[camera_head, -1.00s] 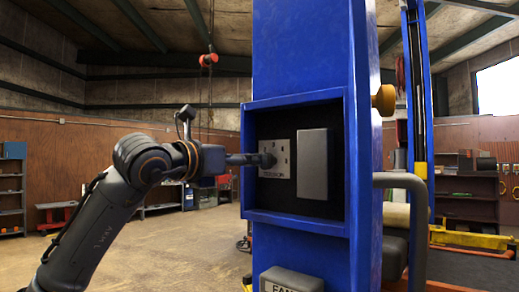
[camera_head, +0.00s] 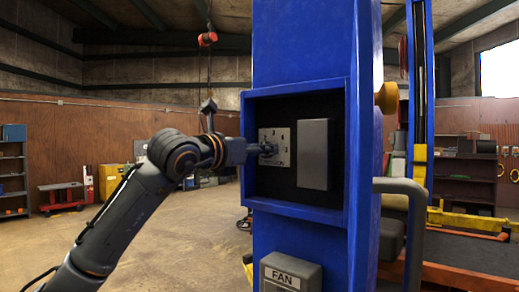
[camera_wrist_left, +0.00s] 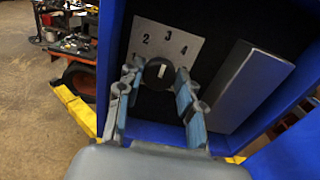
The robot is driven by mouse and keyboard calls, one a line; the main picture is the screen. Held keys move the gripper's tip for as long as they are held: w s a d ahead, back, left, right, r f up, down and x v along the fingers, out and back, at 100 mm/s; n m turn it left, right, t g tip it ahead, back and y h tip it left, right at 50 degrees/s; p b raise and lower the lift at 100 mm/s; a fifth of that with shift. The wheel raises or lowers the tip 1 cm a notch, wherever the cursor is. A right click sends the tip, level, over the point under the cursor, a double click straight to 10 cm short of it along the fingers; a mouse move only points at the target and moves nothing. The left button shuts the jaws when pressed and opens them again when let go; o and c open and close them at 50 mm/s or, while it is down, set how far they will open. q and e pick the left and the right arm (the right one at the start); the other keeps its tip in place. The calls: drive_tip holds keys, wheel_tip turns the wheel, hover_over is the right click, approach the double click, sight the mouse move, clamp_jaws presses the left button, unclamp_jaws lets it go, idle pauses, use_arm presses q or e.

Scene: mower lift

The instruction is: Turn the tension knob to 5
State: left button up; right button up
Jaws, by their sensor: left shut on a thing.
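The tension knob (camera_wrist_left: 157,74) is round and black with a short white mark. It sits on a pale plate (camera_wrist_left: 160,42) with printed numbers. In the left wrist view 2, 3 and 4 read clearly and 1 is partly covered; no 5 can be made out. The white mark stands about upright in that view, roughly toward 3. My left gripper (camera_wrist_left: 157,92) has its fingers on both sides of the knob and is shut on it. In the head view the left gripper (camera_head: 266,149) reaches the plate (camera_head: 281,153) from the left. My right gripper is not in view.
The plate lies in a dark recess with a blue frame (camera_head: 293,215) on a blue post (camera_head: 300,40). A grey box (camera_head: 314,154) stands close right of the plate. A box marked FAN (camera_head: 285,273) is below. Open floor (camera_head: 190,240) lies left.

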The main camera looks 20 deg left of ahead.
use_arm(q)
drive_tip(key=shift+m, duration=0.3)
drive_tip(key=shift+d+f+m+b, duration=0.1)
drive_tip(key=shift+m+b, duration=0.65)
drive_tip(key=shift+m, duration=3.55)
drive_tip(key=shift+d+f+m+b, duration=0.1)
drive_tip(key=shift+m+b, duration=0.65)
drive_tip(key=shift+m, duration=3.55)
drive_tip(key=o, duration=1.2)
drive_tip(key=shift+c, duration=0.2)
drive_tip(key=shift+s, duration=0.1)
drive_tip(key=v, duration=1.2)
